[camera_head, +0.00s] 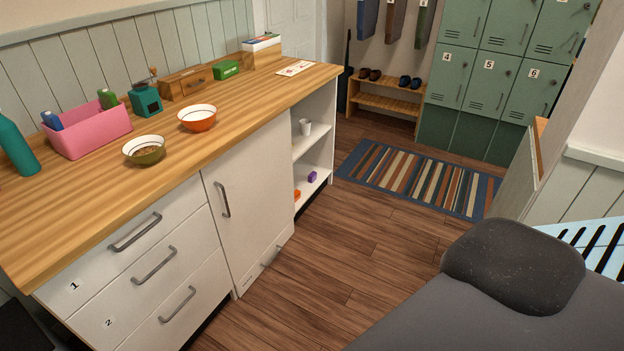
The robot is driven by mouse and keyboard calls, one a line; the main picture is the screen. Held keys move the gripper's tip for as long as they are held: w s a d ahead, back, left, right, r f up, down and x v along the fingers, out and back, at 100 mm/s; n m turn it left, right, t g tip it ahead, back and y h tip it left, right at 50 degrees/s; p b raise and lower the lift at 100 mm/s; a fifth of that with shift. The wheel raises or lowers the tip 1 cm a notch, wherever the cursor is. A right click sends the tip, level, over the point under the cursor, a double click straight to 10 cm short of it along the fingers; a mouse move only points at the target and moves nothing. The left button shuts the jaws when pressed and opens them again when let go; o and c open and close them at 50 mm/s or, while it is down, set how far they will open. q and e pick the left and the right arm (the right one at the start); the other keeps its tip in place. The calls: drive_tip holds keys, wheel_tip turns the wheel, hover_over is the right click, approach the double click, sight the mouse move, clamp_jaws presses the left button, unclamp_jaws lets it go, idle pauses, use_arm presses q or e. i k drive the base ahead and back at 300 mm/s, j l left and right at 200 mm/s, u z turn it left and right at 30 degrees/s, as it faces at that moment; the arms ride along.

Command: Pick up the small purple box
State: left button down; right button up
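The small purple box (312,176) sits on the bottom shelf of the open white shelf unit at the far end of the counter. An orange item (297,194) lies on the same shelf, nearer to me and apart from it. The purple box looks small and unobstructed from here. Neither of my grippers shows in the head view.
The wooden counter (95,204) holds bowls, a pink bin (92,134) and other items. The wooden floor (340,255) before the cabinets is clear, with a striped rug (420,178) beyond. A grey cushioned surface (500,315) fills the lower right.

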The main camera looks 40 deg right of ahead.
sight(312, 177)
drive_tip(key=i+l, duration=0.45)
drive_tip(key=l, duration=0.15)
drive_tip(key=i+l, duration=0.65)
drive_tip(key=l, duration=0.2)
drive_tip(key=i+l, duration=0.15)
drive_tip(key=l, duration=0.15)
drive_tip(key=i+l, duration=0.15)
drive_tip(key=l, duration=0.2)
drive_tip(key=i+l, duration=0.2)
drive_tip(key=l, duration=0.25)
drive_tip(key=i+l, duration=0.15)
drive_tip(key=l, duration=0.35)
drive_tip(key=i+l, duration=0.2)
drive_tip(key=l, duration=0.25)
drive_tip(key=i+l+z, duration=0.1)
drive_tip(key=l, duration=0.35)
drive_tip(key=i+l, duration=0.3)
drive_tip(key=l, duration=0.2)
drive_tip(key=i+l, duration=0.2)
drive_tip(key=l, duration=0.25)
drive_tip(key=i+l, duration=0.2)
drive_tip(key=l, duration=0.25)
drive_tip(key=i+l+z, duration=0.1)
drive_tip(key=l, duration=0.35)
drive_tip(key=i, duration=0.1)
